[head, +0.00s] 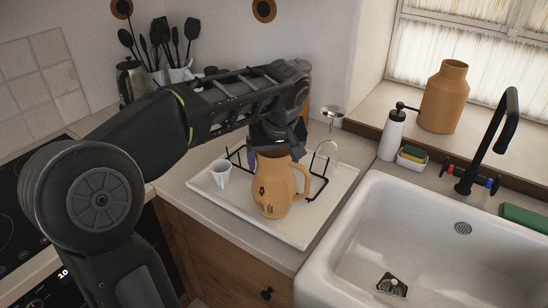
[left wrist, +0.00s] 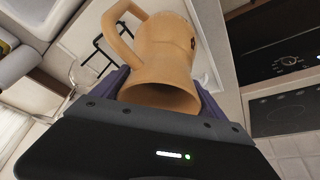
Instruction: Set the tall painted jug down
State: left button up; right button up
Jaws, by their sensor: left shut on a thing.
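The tall painted jug (head: 274,190) is orange-tan with dark painted marks and a side handle. It stands upright over the white tray (head: 320,225); I cannot tell whether its base touches the tray. My left gripper (head: 275,150) is shut on the jug's upper part from above. In the left wrist view, the jug (left wrist: 165,55) sits between the purple fingers of my left gripper (left wrist: 160,85), with its open mouth facing the camera and its handle at upper left. My right gripper is not in view.
A white cup (head: 221,172) stands on the tray left of the jug, and a black wire rack (head: 318,187) is around and behind the jug. The white sink (head: 350,215) lies to the right. A soap bottle (head: 393,135) and terracotta vase (head: 444,97) stand behind it.

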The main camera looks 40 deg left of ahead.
pick_arm(q)
jog(key=shift+f, duration=0.1)
jog(key=o, duration=2)
